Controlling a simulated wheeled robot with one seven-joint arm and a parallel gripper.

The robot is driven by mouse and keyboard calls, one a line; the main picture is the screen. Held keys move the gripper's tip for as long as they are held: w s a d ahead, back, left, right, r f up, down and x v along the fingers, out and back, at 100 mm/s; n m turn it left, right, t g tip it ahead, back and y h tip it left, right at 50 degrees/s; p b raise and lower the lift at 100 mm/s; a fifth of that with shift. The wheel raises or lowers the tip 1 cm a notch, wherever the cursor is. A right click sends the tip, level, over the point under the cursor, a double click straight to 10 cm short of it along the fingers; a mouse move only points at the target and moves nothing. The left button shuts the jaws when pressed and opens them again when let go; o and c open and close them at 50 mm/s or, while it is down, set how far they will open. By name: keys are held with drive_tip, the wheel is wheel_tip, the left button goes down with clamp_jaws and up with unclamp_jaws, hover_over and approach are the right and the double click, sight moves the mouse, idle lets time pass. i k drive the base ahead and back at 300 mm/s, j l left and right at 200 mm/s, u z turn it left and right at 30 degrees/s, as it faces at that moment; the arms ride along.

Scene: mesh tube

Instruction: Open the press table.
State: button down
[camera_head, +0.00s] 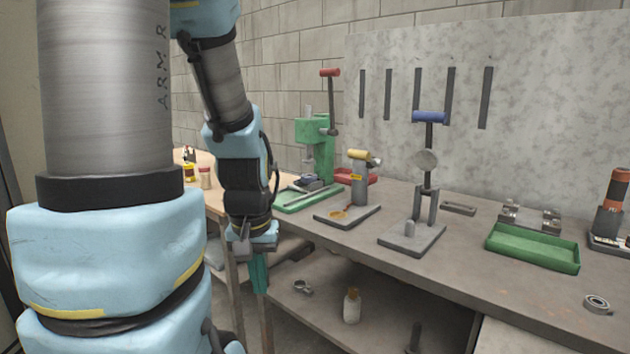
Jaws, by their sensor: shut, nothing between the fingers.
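The press table (470,262) is a long grey bench that runs from the centre to the right edge, with presses on its top and an open lower shelf. A pale panel (512,337) shows under its top at the lower right, cut off by the frame. I cannot tell whether that panel is a door or drawer. My gripper (259,277) points down in front of the bench's left end, below the level of its top. Its teal fingers are shut and hold nothing. I cannot tell whether they touch the bench.
A green press (315,140), a yellow-handled press (358,180) and a blue-handled press (424,205) stand on top. A green tray (533,250) and a metal ring (597,304) lie further right. A bottle (352,306) stands on the lower shelf. My arm covers the left side.

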sight(305, 186)
drive_tip(key=i+j+u, duration=0.55)
drive_tip(key=i+j, duration=0.2)
